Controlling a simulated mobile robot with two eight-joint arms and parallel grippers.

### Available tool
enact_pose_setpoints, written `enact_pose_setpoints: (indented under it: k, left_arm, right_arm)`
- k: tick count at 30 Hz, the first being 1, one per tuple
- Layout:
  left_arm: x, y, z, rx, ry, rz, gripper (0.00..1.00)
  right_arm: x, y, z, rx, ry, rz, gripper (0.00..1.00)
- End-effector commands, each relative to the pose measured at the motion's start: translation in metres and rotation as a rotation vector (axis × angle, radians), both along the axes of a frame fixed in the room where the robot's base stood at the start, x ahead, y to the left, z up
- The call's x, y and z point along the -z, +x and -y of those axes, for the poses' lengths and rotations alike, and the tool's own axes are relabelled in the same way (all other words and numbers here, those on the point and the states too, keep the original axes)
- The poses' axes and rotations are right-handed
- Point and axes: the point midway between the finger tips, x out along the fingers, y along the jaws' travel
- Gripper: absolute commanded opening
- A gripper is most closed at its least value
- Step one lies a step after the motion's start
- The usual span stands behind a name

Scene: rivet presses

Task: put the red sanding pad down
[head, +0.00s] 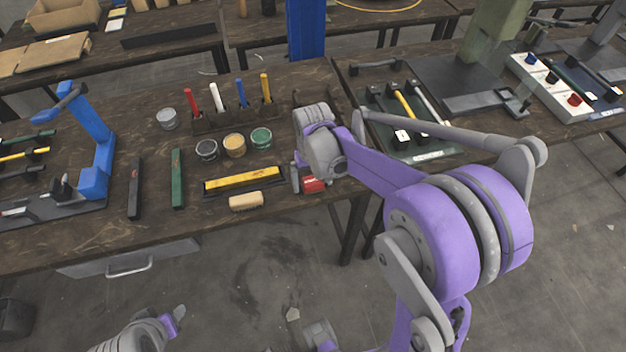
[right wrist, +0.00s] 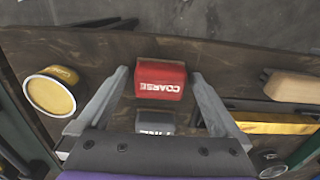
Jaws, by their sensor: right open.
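The red sanding pad (head: 314,184), lettered COARSE, rests on the dark wooden bench near its front edge. It also shows in the right wrist view (right wrist: 161,80), flat between the fingertips. My right gripper (head: 303,183) is open around it, with a visible gap beside each finger in the right wrist view (right wrist: 160,74). A grey lettered pad (right wrist: 155,122) lies beyond the red one, partly hidden by the gripper body. My left gripper (head: 178,315) is low at the bottom left of the head view, away from the bench; its jaw opening is not clear.
A wood-handled brush (head: 246,201) and a yellow strip in a dark holder (head: 243,181) lie left of the pad. Open tins (head: 234,145) and a rack of coloured tools (head: 230,118) stand behind. A blue press (head: 96,150) is at the left.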

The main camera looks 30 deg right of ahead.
Motion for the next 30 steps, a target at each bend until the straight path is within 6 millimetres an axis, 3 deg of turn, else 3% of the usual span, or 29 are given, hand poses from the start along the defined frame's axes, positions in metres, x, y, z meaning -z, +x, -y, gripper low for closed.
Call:
enact_pose_setpoints:
  k: [5, 15, 19, 25, 30]
  left_arm:
    - [-0.005, 0.001, 0.000, 0.000, 0.000, 0.002, 0.50]
    - [-0.013, 0.003, 0.000, 0.000, 0.000, 0.005, 0.50]
    - [-0.015, 0.003, 0.000, 0.000, 0.000, 0.006, 0.50]
    - [-0.016, 0.003, 0.000, 0.000, 0.000, 0.006, 0.50]
    - [-0.016, 0.003, 0.000, 0.000, 0.000, 0.006, 0.50]
  right_arm:
    - [-0.016, 0.000, 0.000, 0.000, 0.000, 0.000, 1.00]
    - [-0.088, 0.000, 0.000, 0.001, 0.000, 0.001, 1.00]
    - [-0.109, 0.000, 0.000, 0.001, 0.000, 0.000, 1.00]
    - [-0.123, -0.004, -0.002, -0.005, -0.001, 0.009, 1.00]
    - [-0.123, -0.038, -0.020, -0.051, -0.013, 0.092, 1.00]
